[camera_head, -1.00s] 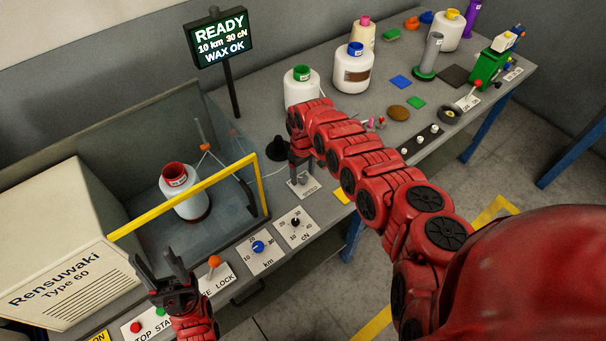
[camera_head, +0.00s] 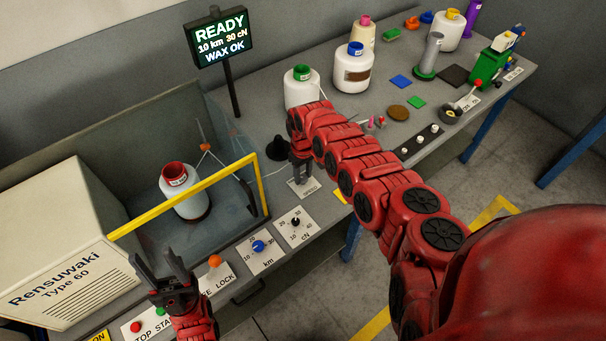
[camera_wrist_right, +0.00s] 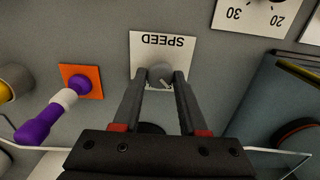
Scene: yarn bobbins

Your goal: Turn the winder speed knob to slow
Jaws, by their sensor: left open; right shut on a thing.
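The speed knob (camera_wrist_right: 160,74) is a small grey round knob with a pale pointer line, on a white plate lettered SPEED (camera_wrist_right: 163,46). In the right wrist view the plate appears upside down, with no scale marks readable. My right gripper (camera_wrist_right: 161,78) has one fingertip on each side of the knob and is shut on it. In the head view, the white speed plate (camera_head: 304,188) shows below the right gripper (camera_head: 299,178), but the knob is hidden there. My left gripper (camera_head: 156,258) is open and empty, above the front panel near the green and red buttons.
The cN dial (camera_head: 295,222) and blue km dial (camera_head: 258,246) sit left of the speed plate. A yellow-framed glass guard (camera_head: 186,194) encloses a red-topped bobbin (camera_head: 183,190). A purple-and-white handle (camera_wrist_right: 50,115) stands near the knob. The screen (camera_head: 218,36) reads READY.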

